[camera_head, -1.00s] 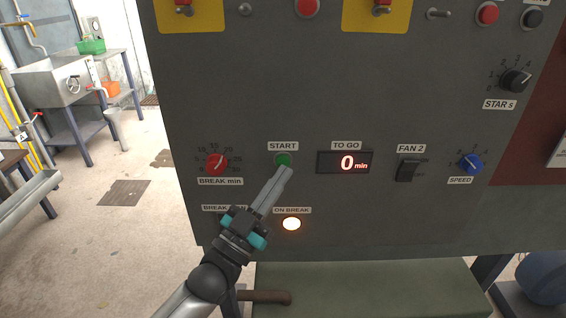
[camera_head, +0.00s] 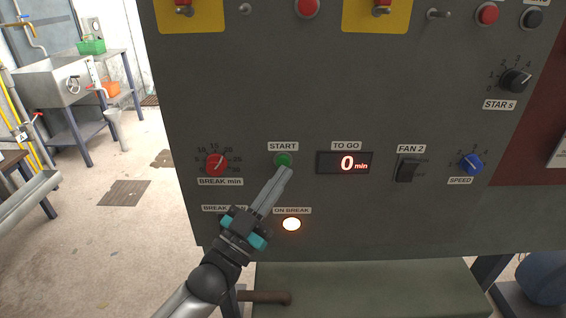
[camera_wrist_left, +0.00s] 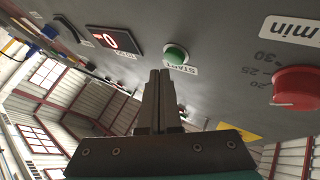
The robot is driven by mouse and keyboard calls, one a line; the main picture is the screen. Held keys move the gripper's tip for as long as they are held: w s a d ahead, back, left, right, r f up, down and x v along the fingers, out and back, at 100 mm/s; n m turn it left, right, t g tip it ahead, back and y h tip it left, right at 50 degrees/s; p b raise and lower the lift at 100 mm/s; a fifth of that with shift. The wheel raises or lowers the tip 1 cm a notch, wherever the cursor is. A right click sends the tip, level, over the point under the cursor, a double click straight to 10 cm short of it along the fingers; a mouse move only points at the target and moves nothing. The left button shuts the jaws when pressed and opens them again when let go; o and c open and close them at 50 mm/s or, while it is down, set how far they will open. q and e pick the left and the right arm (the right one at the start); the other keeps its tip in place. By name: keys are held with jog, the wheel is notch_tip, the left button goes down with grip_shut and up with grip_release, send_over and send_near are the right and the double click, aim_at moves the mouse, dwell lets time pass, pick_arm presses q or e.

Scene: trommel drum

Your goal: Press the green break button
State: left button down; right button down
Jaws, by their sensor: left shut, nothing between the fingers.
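The green button (camera_head: 283,160) sits on the grey panel under a START label. It also shows in the left wrist view (camera_wrist_left: 175,55), just beyond my fingertips. My left gripper (camera_head: 287,172) is shut and empty, its tips just below the green button in the head view. I cannot tell for sure whether the tips touch the button; in the wrist view they look apart from it. The ON BREAK lamp (camera_head: 291,224) glows, and the TO GO display (camera_head: 344,162) reads 0 min. My right gripper is not in view.
The red BREAK min knob (camera_head: 217,164) is left of the green button. The FAN 2 switch (camera_head: 407,170) and blue SPEED knob (camera_head: 472,163) are to the right. My left gripper partly covers the label beside the lamp. Open floor lies left of the panel.

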pick_arm(q)
jog(key=shift+w, duration=0.1)
dwell(0.6)
jog(key=shift+w, duration=0.3)
jog(key=shift+w+b, duration=0.35)
jog(key=shift+w, duration=0.1)
dwell(0.5)
jog(key=shift+s, duration=0.1)
jog(key=shift+s+p, duration=0.65)
jog(key=shift+s, duration=0.1)
jog(key=shift+s, duration=0.1)
